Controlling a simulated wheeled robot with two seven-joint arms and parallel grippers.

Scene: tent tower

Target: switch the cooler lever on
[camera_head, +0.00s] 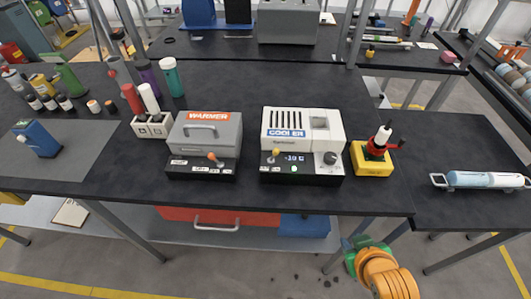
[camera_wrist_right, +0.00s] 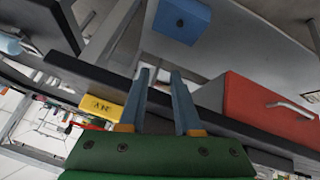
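My right gripper (camera_head: 362,243) is low in front of the table's front edge, to the right of and well away from the cooler. In the right wrist view its two fingers (camera_wrist_right: 160,80) stand apart with nothing between them. The cooler does not show in that view. My left gripper is not in view.
The table's front edge lies between my right gripper and the cooler. A red drawer unit (camera_head: 215,216) and blue box (camera_head: 305,226) sit under the table.

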